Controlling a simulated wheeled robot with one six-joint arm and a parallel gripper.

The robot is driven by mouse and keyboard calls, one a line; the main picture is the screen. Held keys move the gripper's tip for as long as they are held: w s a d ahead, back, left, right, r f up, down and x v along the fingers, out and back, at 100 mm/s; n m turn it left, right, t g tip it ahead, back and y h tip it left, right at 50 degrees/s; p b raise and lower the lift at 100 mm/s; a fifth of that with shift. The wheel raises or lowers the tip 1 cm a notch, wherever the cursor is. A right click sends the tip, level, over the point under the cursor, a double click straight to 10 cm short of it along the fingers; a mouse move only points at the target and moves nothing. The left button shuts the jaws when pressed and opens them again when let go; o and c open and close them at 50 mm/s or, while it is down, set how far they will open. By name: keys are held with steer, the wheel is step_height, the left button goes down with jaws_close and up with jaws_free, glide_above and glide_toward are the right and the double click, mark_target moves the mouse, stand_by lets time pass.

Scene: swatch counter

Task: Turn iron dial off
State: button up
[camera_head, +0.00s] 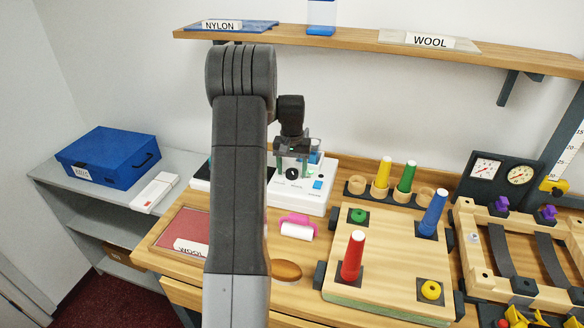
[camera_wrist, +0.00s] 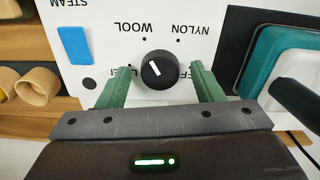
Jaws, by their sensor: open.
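The iron dial (camera_wrist: 160,71) is a round black knob with a white mark, on a white panel (camera_wrist: 107,55). In the wrist view its mark points up and left, roughly toward the dot by the upside-down WOOL label (camera_wrist: 130,28). The NYLON label (camera_wrist: 193,28) is up and right; another label right of the dial is partly hidden by a finger. My gripper (camera_wrist: 160,67) is open, its green fingers on either side of the dial, with gaps visible. In the head view my gripper (camera_head: 293,160) is over the white control box (camera_head: 312,197), and the dial (camera_head: 292,173) shows below it.
A blue button (camera_wrist: 74,45) is left of the dial, and a teal-and-white object (camera_wrist: 285,62) is close on the right. In the head view, a pink-handled roller (camera_head: 297,228), wooden rings and a pegboard (camera_head: 385,270) stand nearby. A shelf (camera_head: 350,44) runs above.

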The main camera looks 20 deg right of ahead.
steer(key=shift+c, duration=0.4)
steer(key=c, duration=0.9)
